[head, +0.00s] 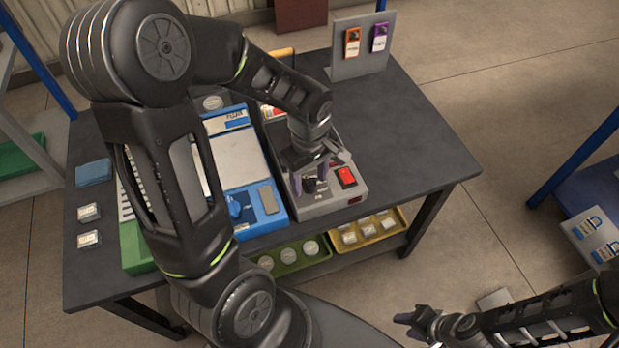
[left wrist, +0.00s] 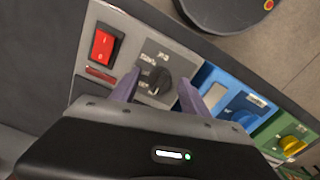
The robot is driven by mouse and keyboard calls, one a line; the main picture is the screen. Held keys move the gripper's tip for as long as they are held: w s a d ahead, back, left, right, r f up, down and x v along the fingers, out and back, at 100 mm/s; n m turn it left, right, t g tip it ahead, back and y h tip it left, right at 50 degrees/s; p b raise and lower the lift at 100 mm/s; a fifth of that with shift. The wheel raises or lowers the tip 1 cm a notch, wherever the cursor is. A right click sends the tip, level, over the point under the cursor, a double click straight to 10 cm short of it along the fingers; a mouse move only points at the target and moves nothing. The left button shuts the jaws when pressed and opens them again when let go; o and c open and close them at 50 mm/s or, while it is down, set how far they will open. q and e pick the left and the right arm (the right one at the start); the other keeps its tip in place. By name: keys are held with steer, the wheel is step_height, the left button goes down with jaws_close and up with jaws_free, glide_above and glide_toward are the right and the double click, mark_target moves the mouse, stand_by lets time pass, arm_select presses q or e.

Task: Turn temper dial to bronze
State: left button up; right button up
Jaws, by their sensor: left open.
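The temper dial is a dark round knob (left wrist: 159,80) on a dark labelled plate on the front of a grey unit (head: 327,201). In the left wrist view it sits between the two purple fingers of my left gripper (left wrist: 157,92). The fingers are apart, one on each side of the knob; I cannot tell whether they touch it. In the head view my left gripper (head: 310,184) points down over the knob (head: 309,184) and partly hides it. The dial labels are too small to read. My right gripper (head: 404,319) is at the bottom right, away from the table; its jaw state is unclear.
A red switch (head: 346,176) is right of the dial. A blue unit with a blue knob (head: 235,208) and a green unit (head: 136,247) stand to the left. Green (head: 280,269) and yellow (head: 392,224) trays sit below.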

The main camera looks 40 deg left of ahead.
arm_select(q)
steer(key=shift+f, duration=0.1)
jaws_close()
stand_by(0.6)
